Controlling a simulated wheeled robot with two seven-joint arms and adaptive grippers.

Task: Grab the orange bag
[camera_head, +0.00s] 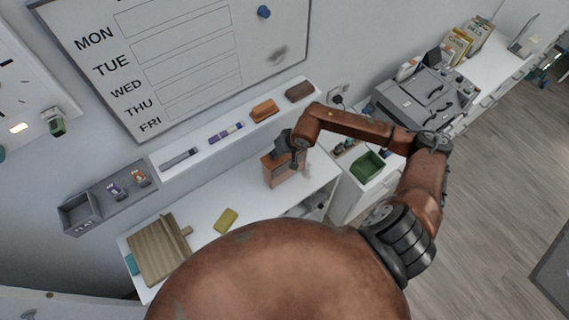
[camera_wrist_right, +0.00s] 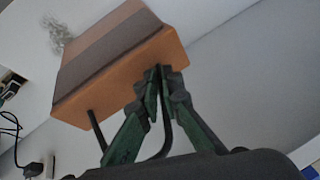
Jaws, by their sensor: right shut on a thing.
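The orange bag (camera_head: 285,171) is a boxy orange-brown bag over the right part of the white desk. In the right wrist view the bag (camera_wrist_right: 118,62) shows orange sides, a wide dark band and a thin dark handle. My right gripper (camera_head: 294,150) is directly above the bag in the head view. In the wrist view the right gripper (camera_wrist_right: 158,88) has its green-grey fingers closed on the handle at the bag's edge. I cannot tell whether the bag's base touches the desk. My left gripper is not in view.
A wall ledge (camera_head: 205,153) holds a marker, an eraser and orange and brown blocks behind the bag. A wooden board (camera_head: 157,250) and a yellow item (camera_head: 226,220) lie left on the desk. A green bin (camera_head: 367,166) stands to the right.

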